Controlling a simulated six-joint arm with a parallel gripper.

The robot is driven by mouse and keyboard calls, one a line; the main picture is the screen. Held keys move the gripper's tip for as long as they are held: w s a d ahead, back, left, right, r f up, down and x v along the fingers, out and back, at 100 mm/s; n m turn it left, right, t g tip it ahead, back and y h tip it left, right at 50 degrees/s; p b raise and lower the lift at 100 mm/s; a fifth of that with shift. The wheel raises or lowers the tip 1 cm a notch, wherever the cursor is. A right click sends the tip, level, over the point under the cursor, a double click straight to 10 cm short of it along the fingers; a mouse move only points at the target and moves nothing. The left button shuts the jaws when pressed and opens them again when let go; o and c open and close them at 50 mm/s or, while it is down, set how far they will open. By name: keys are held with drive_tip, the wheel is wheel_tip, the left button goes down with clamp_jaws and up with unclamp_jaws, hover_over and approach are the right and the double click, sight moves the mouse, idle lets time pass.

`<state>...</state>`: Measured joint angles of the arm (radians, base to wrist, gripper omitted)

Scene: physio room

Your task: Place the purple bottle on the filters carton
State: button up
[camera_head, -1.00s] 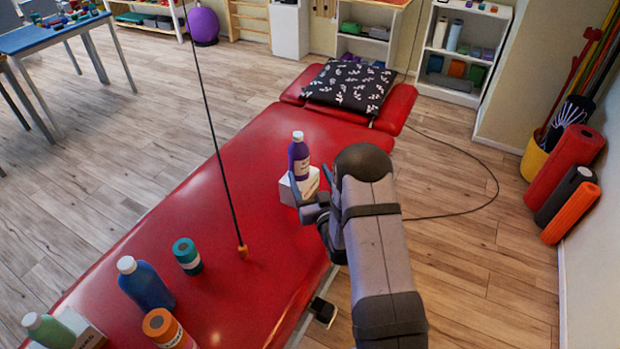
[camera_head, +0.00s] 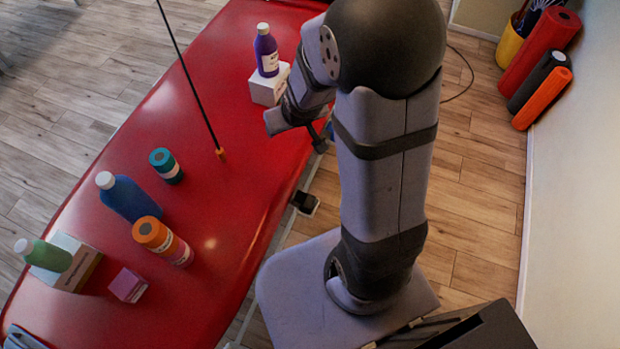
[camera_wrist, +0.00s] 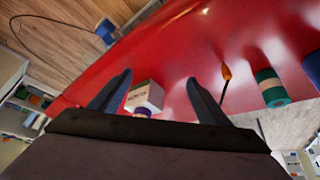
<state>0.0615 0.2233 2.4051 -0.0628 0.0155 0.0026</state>
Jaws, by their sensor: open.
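The purple bottle (camera_head: 266,52), with a white cap and pale label, stands upright on top of a small white carton (camera_head: 268,90) on the red couch. In the wrist view the printed carton (camera_wrist: 146,95) shows between the fingertips and beyond them; its print is too small to read surely. My gripper (camera_wrist: 157,80) is open, with nothing between its fingers. In the head view my wrist is just below and right of the carton, and the fingers are mostly hidden. The bottle is largely hidden in the wrist view.
A dark cord with an orange end (camera_head: 220,152) hangs over the couch (camera_head: 235,190). Teal (camera_head: 166,165), blue (camera_head: 130,198) and orange (camera_head: 162,240) containers stand nearer.

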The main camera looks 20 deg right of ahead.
drive_tip(key=s+a+r+g, duration=0.1)
drive_tip(key=s+g, duration=0.1)
drive_tip(key=s, duration=0.7)
drive_tip(key=s+a+r+g, duration=0.1)
drive_tip(key=s+g, duration=0.2)
drive_tip(key=s, duration=0.6)
drive_tip(key=shift+a+r+g, duration=0.25)
drive_tip(key=shift+r+g, duration=0.05)
drive_tip(key=shift+r, duration=0.1)
